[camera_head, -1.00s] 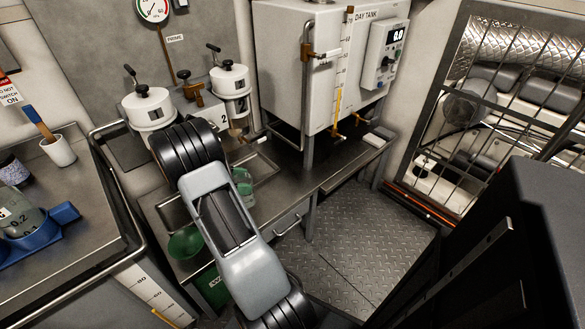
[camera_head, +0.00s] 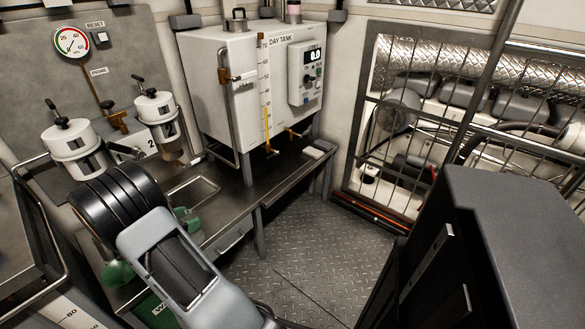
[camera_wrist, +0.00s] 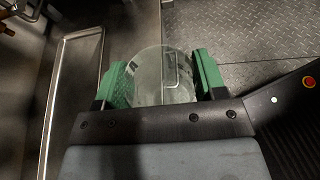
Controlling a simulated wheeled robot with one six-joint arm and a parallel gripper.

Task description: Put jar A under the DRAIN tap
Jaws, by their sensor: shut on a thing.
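My gripper (camera_wrist: 163,80) has green fingertips and is shut on a clear jar (camera_wrist: 165,73), one finger at each side. No letter on the jar can be read. In the head view my arm hides most of my gripper; green parts show beside the arm, over the bench. The white day tank (camera_head: 215,95) stands at the back of the bench, right of my gripper. Two small taps, a nearer tap (camera_head: 271,151) and a farther tap (camera_head: 292,133), sit at its underside. No DRAIN label is readable.
Two white filter housings, the left one (camera_head: 75,146) and the right one (camera_head: 158,112), stand behind my arm. A small pale block (camera_head: 315,152) lies near the bench's right end. A barred cage (camera_head: 440,130) stands right.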

